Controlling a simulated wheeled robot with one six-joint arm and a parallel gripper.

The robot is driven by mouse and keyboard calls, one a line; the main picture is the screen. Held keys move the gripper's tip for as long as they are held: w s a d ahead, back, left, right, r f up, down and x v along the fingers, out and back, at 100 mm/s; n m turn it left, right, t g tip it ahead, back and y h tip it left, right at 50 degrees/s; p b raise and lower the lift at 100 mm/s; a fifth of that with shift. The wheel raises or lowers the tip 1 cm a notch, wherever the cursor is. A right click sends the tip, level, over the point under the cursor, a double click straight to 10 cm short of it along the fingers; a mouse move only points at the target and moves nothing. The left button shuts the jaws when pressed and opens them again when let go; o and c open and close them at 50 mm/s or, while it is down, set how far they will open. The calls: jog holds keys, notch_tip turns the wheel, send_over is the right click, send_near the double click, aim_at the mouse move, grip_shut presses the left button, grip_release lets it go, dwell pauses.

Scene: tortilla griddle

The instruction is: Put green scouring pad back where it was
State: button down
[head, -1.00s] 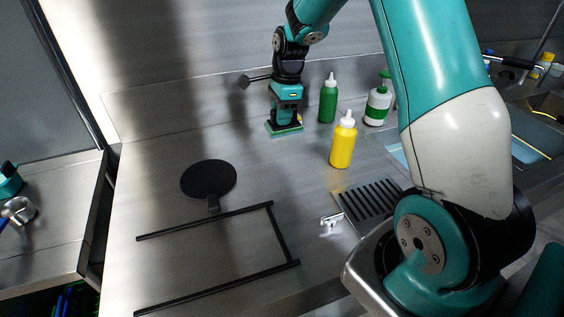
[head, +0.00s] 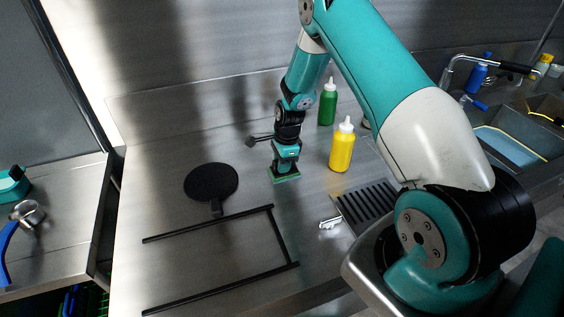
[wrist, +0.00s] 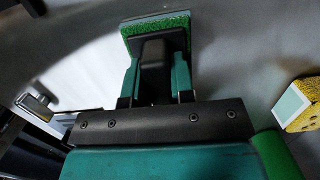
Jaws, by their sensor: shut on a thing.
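The green scouring pad (head: 287,176) is under my gripper (head: 285,168) in the head view, low over the steel counter. My gripper is shut on the pad. In the wrist view the pad (wrist: 157,29) shows as a rough green sheet past my fingers (wrist: 155,60), with a pale edge at its left. I cannot tell whether the pad touches the counter. The rest of it is hidden behind the fingers.
A yellow bottle (head: 342,148) stands to the right of my gripper, with a green bottle (head: 327,104) behind it. A black round paddle (head: 210,182) lies to the left. A black rail frame (head: 280,235) and slotted drain (head: 368,201) lie nearer. A yellow sponge (wrist: 301,103) shows in the wrist view.

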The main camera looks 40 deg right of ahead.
jog(key=shift+f, duration=0.15)
jog(key=c, duration=1)
grip_release()
